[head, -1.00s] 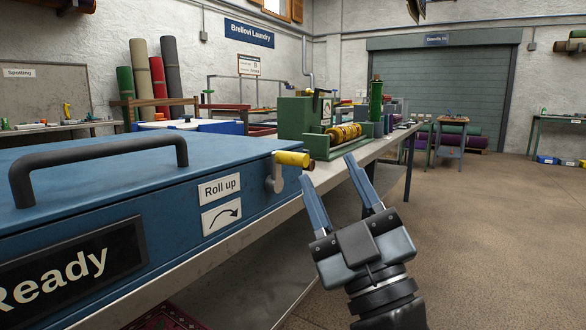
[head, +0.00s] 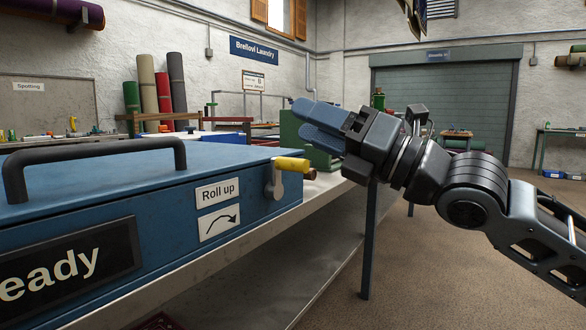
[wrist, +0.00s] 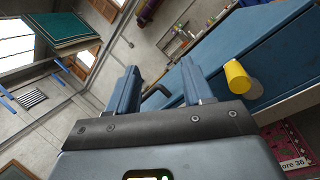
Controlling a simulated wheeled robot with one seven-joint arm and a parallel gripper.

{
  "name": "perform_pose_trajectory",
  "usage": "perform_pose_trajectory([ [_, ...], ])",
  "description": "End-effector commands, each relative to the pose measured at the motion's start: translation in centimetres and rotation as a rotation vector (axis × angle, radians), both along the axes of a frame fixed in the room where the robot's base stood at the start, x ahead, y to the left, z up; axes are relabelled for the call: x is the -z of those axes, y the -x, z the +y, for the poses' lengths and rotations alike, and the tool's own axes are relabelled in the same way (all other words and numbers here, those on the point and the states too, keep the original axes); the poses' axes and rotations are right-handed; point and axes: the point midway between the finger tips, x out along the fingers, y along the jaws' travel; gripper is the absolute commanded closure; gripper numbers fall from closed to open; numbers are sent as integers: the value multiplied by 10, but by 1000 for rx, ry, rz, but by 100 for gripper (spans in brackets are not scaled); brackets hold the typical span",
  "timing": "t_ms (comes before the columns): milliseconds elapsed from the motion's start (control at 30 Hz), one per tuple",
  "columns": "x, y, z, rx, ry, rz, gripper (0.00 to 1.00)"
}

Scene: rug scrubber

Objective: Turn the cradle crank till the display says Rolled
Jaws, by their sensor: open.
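The cradle crank (head: 287,170) sits at the right end of the blue machine's front face. It has a grey arm and a yellow grip pointing right. The yellow grip also shows in the wrist view (wrist: 237,76), to the right of my fingers. My gripper (head: 312,121) is above and a little right of the crank, apart from it, with its fingers pointing left. It is open and empty. The display (head: 70,262) on the machine's front is cut off at the left edge and shows "eady".
A black handle (head: 95,155) stands on the machine's blue lid (head: 225,160). The workbench (head: 325,200) runs away behind the crank, with a green machine (head: 295,132) on it, partly behind my gripper. The floor to the right (head: 430,260) is clear.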

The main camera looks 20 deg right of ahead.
Motion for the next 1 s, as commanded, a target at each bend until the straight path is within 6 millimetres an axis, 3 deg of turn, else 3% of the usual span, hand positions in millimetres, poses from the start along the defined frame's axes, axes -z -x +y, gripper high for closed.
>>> perform_pose_trajectory([
  [300, 54, -18, -51, 155, 445, -19, 49],
  [500, 69, -21, -66, 192, 571, -39, 49],
  [667, 70, -30, -60, 194, 581, -43, 49],
  [1000, 70, -68, -31, 191, 577, -41, 49],
])
